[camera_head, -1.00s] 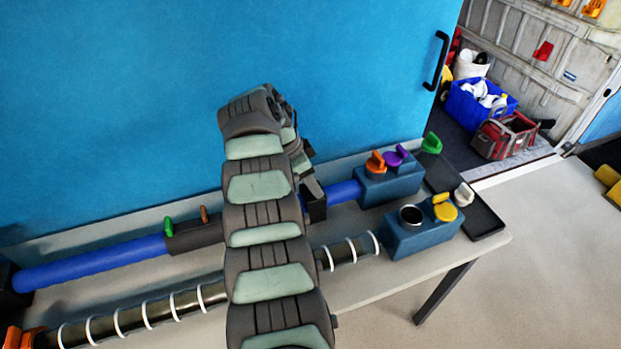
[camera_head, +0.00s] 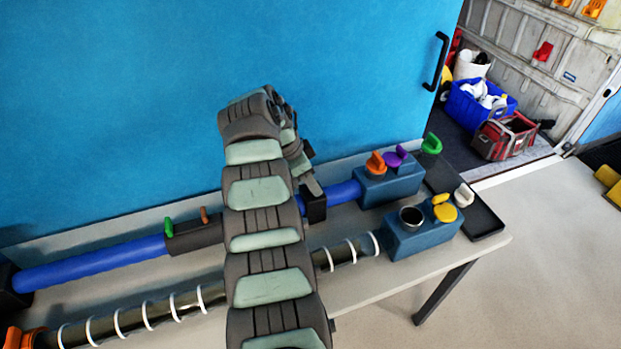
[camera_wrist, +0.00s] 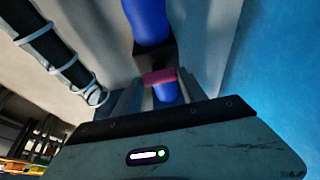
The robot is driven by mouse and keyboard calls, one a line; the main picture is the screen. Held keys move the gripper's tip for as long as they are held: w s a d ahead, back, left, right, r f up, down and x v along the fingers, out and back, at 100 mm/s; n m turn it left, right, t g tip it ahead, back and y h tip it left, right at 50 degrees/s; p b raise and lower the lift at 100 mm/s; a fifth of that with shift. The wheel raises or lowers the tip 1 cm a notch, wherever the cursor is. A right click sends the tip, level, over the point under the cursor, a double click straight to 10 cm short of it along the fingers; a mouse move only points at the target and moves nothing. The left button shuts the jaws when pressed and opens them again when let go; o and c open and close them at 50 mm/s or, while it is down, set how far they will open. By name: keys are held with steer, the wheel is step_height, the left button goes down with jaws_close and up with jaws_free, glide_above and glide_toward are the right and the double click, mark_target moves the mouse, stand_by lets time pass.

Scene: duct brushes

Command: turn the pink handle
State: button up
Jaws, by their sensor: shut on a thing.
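The pink handle (camera_wrist: 160,76) shows in the wrist view as a short bar by a black block on the blue pipe (camera_wrist: 146,22). My gripper (camera_wrist: 160,92) is shut on the handle, with one grey finger on each side of it. In the head view, my own arm hides the handle and most of the gripper. The blue pipe (camera_head: 95,264) also shows there, running along the back of the table beside the blue wall.
A ribbed dark pipe with white rings (camera_head: 135,315) lies in front. Blue-grey blocks with orange and purple handles (camera_head: 390,186) and a yellow handle (camera_head: 424,240) stand to the right. A dark tray (camera_head: 485,222) lies at the table's right end.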

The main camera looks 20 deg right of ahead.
steer(key=shift+r+n+t+p, duration=0.15)
steer(key=shift+n+t+p, duration=0.25)
steer(key=shift+n+p, duration=0.6)
steer(key=shift+s+d+r+n+t+p, duration=0.1)
steer(key=shift+n+t+p, duration=0.15)
steer(key=shift+n+p, duration=0.35)
steer(key=shift+s+n+t+p, duration=0.1)
steer(key=shift+n+t+p, duration=0.15)
steer(key=shift+n+p, duration=0.3)
steer(key=n+t+y+p, duration=0.1)
steer(key=n+p, duration=0.1)
steer(key=n, duration=0.2)
steer(key=shift+s+d+n+p, duration=0.1)
steer(key=shift+n+p, duration=0.25)
steer(key=shift+p, duration=0.05)
steer(key=n+p, duration=0.1)
steer(key=n, duration=0.1)
steer(key=n+t+y+p, duration=0.1)
steer(key=n, duration=0.1)
steer(key=shift+y, duration=0.3)
steer(key=shift+d+f+n+t+y, duration=0.1)
steer(key=shift+n+y, duration=0.15)
steer(key=shift+n, duration=0.45)
steer(key=shift+a+f+n+t+y, duration=0.1)
steer(key=shift+n+y, duration=0.1)
steer(key=shift+n, duration=0.5)
steer(key=shift+d+f+n+t+y, duration=0.1)
steer(key=shift+n+y, duration=0.15)
steer(key=shift+n, duration=0.45)
